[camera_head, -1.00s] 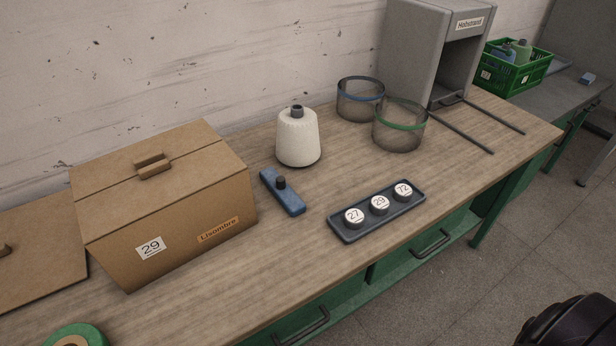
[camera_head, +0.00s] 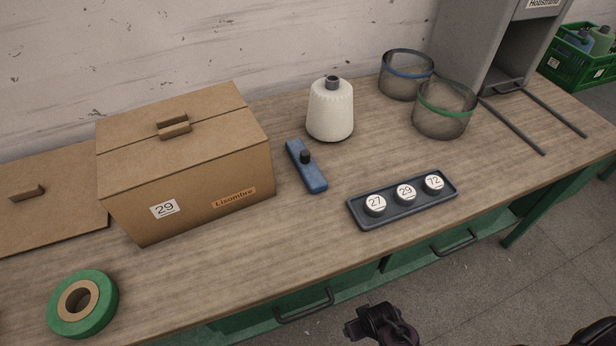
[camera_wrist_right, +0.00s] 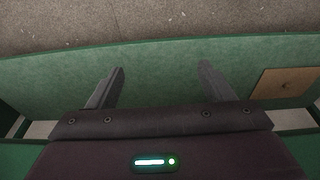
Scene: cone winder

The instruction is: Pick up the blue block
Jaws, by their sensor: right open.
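The blue block (camera_head: 307,167) is a long blue bar with a dark round knob on top. It lies on the wooden worktop, between the cardboard box and the white yarn cone, with nothing touching it. My right gripper (camera_wrist_right: 162,68) is open and empty in the right wrist view, in front of a green panel. A dark gripper part (camera_head: 382,326), apparently of my right arm, shows at the bottom of the head view, below and in front of the bench edge, well away from the block. My left gripper is not in view.
The closed cardboard box (camera_head: 185,165) stands left of the block, the yarn cone (camera_head: 330,112) behind it. A dark tray (camera_head: 415,212) with numbered discs lies to the right. A green tape roll (camera_head: 98,302) is at front left. The worktop before the block is clear.

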